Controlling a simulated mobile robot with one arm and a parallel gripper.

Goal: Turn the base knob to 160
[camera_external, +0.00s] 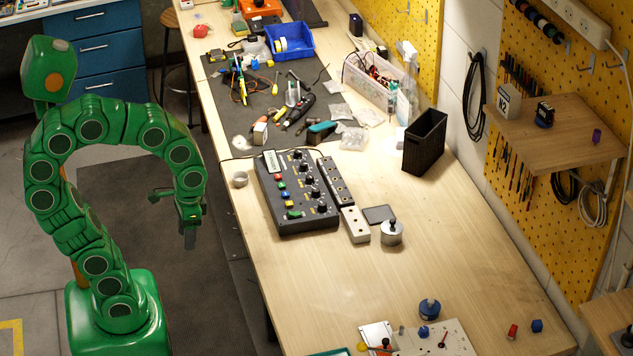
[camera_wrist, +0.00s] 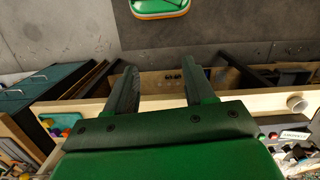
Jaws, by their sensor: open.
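A dark control box (camera_external: 277,208) lies on the workbench in the external view. It has a column of black knobs (camera_external: 315,180), coloured buttons (camera_external: 279,180) on its left and a small light display (camera_external: 272,162) at its far end. The labels are too small to read, so I cannot tell which knob is the base knob. My gripper (camera_external: 190,232) hangs off the bench's left edge, apart from the box. In the wrist view, the two fingers of my gripper (camera_wrist: 160,88) are spread with nothing between them. Part of the box (camera_wrist: 273,123) shows there at the lower right.
A metal cup (camera_external: 240,180) stands left of the box. A light grey block (camera_external: 355,225) and a round metal pot (camera_external: 391,233) sit to its right. Tools lie on a dark mat (camera_external: 225,78) farther back.

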